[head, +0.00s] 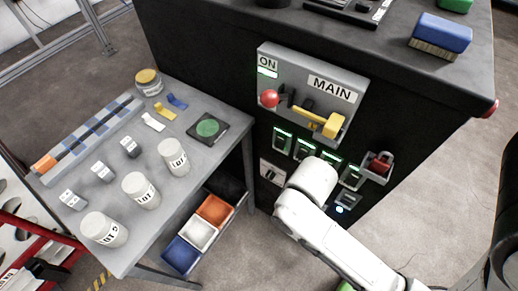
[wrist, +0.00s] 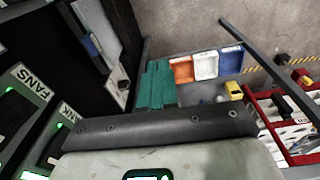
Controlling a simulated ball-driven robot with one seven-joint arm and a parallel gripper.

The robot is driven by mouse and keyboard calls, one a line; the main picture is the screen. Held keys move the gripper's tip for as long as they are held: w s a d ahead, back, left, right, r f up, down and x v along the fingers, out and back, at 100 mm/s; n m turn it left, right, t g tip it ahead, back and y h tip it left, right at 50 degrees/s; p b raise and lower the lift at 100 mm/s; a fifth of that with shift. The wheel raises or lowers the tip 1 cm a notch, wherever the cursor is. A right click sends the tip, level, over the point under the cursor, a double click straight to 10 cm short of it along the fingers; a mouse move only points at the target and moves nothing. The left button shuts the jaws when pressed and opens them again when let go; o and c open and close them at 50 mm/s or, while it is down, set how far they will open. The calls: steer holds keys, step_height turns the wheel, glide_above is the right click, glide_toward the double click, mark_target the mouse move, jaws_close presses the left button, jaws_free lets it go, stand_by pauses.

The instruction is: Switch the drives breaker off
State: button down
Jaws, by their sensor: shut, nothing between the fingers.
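The row of breakers (head: 304,148) sits on the front of the black cabinet below the MAIN panel, with green lights lit. I cannot read which one is the drives breaker. In the wrist view a breaker labelled FANS (wrist: 32,84) is at the left, with a green light, and another label beside it is partly hidden. My gripper (wrist: 156,70) shows its teal fingers together and empty, apart from the breakers and pointing past the cabinet face. In the head view my white arm covers part of the lower panel and hides the fingers.
The MAIN panel (head: 310,95) has a yellow handle and a red knob. A red padlock (head: 379,166) hangs at the row's right end. A grey table (head: 190,195) with jars stands at the left, with coloured bins (head: 215,208) beneath. Floor is clear at right.

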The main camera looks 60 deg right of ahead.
steer(key=w+d+f+m+g+h+b, duration=0.1)
steer(key=w+d+m+g+h+b, duration=0.15)
steer(key=w+m+h, duration=0.55)
steer(key=w+a+r+m+t+h+b, duration=0.1)
steer(key=w+a+r+m+h, duration=0.3)
steer(key=m, duration=0.5)
step_height(320, 180, up, 3)
steer(key=shift+w+a+r+t+h, duration=0.1)
steer(key=shift+w+a+t+h, duration=0.35)
steer(key=shift+h, duration=0.65)
steer(key=shift+d, duration=0.2)
steer(key=p, duration=0.1)
glide_toward(280, 142)
steer(key=d+f, duration=0.4)
steer(key=d, duration=0.1)
steer(key=shift+d+f, duration=0.25)
steer(key=shift+d, duration=0.1)
